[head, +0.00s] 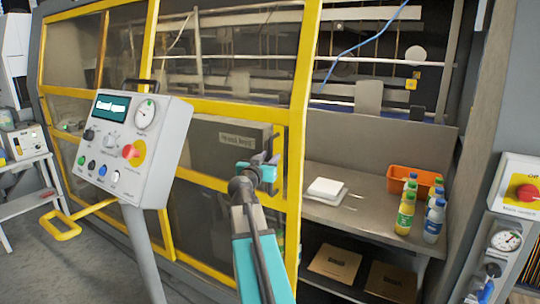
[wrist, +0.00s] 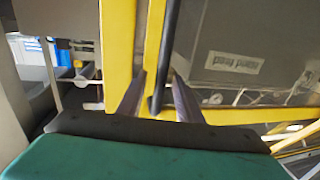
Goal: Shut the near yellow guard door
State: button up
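The near yellow guard door (head: 302,95) is a yellow frame with clear panes. Its right edge stands short of the right post, leaving a wide opening onto a shelf. My gripper (head: 266,161) is at the door's right side, about mid-height. In the wrist view my gripper (wrist: 158,85) has its two fingers apart, one on each side of a dark upright bar (wrist: 168,45), which looks like the door handle. Small gaps seem to show beside the bar; contact is unclear. Yellow frame (wrist: 118,50) shows left of the bar.
A control panel (head: 128,150) reading "Guard open" stands on a post at left. Inside the opening are a shelf (head: 345,215), an orange bin (head: 400,180), several bottles (head: 405,213) and a white stack (head: 326,189). A red switch box (head: 524,190) is at right.

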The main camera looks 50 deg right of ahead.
jog(key=shift+x, duration=0.8)
jog(key=shift+a, duration=0.1)
jog(key=shift+c, duration=0.2)
grip_shut()
